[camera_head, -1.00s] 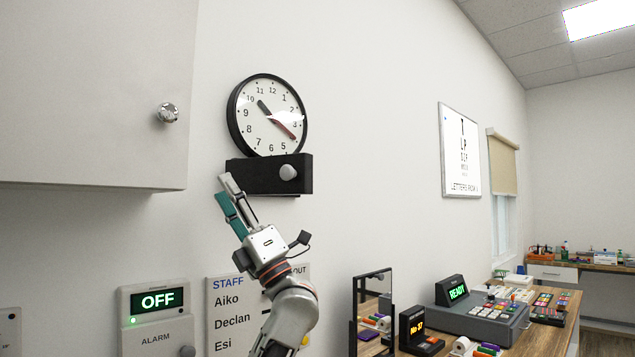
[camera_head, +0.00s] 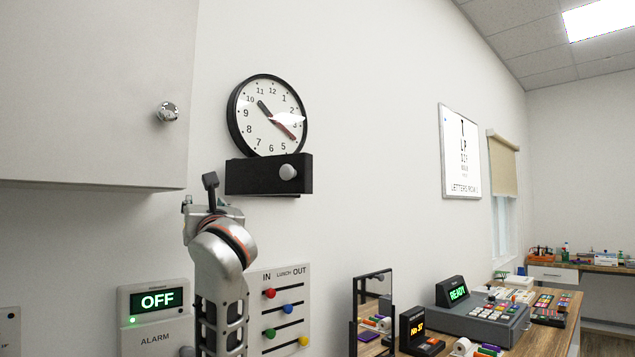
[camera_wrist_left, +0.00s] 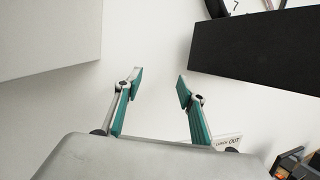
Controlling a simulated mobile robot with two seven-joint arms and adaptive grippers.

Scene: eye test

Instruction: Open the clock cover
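The round black-rimmed wall clock (camera_head: 267,116) hangs on the wall. Its glass front carries a bright reflection, and the cover appears closed. A black box (camera_head: 243,177) with a grey knob (camera_head: 287,172) sits directly under it. My left gripper (camera_head: 203,208) is left of and below the box, apart from it; its fingers are mostly hidden in the head view. In the left wrist view my left gripper (camera_wrist_left: 160,86) is open, with nothing between its teal-padded fingers. The black box (camera_wrist_left: 262,50) is to its right there, and only the clock's lower edge shows above. My right gripper is out of view.
A white cabinet (camera_head: 85,90) with a round knob juts out at upper left, close to my left gripper. An alarm panel (camera_head: 155,318) and a staff board (camera_head: 280,305) are on the wall below. A desk with devices stands at right.

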